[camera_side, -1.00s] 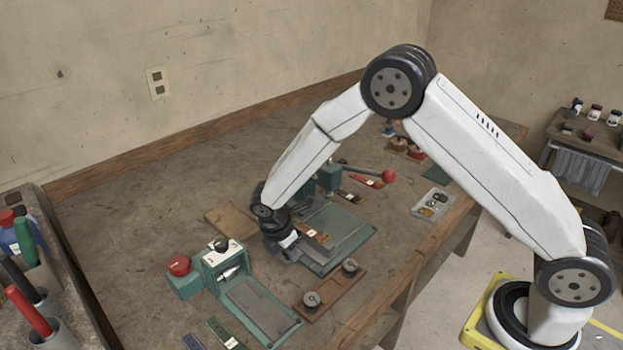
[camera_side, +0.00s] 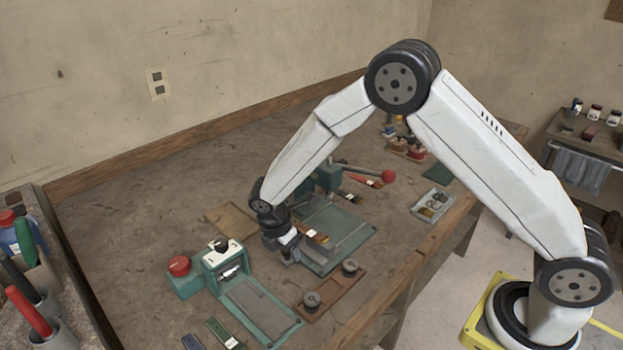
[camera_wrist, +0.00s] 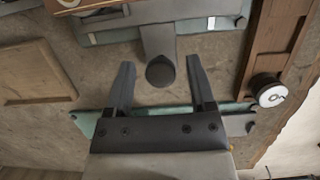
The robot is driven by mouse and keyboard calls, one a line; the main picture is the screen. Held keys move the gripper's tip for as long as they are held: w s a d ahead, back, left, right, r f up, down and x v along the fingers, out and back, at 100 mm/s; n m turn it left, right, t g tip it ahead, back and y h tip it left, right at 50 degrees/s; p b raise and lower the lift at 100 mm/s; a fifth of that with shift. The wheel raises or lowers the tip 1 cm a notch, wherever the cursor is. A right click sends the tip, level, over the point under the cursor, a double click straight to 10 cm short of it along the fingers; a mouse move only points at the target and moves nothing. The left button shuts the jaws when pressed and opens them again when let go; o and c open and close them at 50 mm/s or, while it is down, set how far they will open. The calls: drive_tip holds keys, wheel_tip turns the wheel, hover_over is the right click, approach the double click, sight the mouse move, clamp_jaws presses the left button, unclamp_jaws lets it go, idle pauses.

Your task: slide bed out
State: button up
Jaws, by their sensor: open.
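The stitcher's green base (camera_side: 352,238) lies flat on the bench in the side view. Its grey bed (camera_wrist: 205,10) shows at the top of the wrist view, with a grey bar (camera_wrist: 158,42) ending in a dark round knob (camera_wrist: 160,72). My gripper (camera_side: 288,257) is low at the base's left end. In the wrist view my gripper (camera_wrist: 160,64) is open, with one finger on each side of the knob and a gap on both sides. In the side view my gripper hides the knob and part of the bed.
A second green fixture with a grey plate (camera_side: 260,305) and a red knob (camera_side: 179,266) stands at front left. A brown strip with two spools (camera_side: 330,290) lies near the front edge. A wooden board (camera_side: 232,219) is behind my gripper. A red-ended lever (camera_side: 388,177) sticks out right.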

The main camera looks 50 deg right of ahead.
drive_tip(key=shift+d+v, duration=0.2)
drive_tip(key=shift+v, duration=0.65)
drive_tip(key=shift+d+v, duration=0.2)
drive_tip(key=shift+v, duration=0.7)
drive_tip(key=shift+d+v, duration=0.25)
drive_tip(key=shift+v, duration=0.6)
drive_tip(key=shift+d+r, duration=0.1)
drive_tip(key=shift+r, duration=0.1)
drive_tip(key=d, duration=1.1)
drive_tip(key=shift+d, duration=0.35)
drive_tip(key=s+a+r+m+t+y, duration=0.1)
drive_tip(key=s+a+r+m, duration=0.1)
drive_tip(key=s+m, duration=0.7)
drive_tip(key=s+a+r+m+t+y, duration=0.1)
drive_tip(key=s+r+m, duration=0.3)
drive_tip(key=s+m, duration=0.5)
drive_tip(key=shift+s+a+t+y, duration=0.2)
drive_tip(key=shift+a+t+y, duration=0.15)
drive_tip(key=shift+a, duration=0.3)
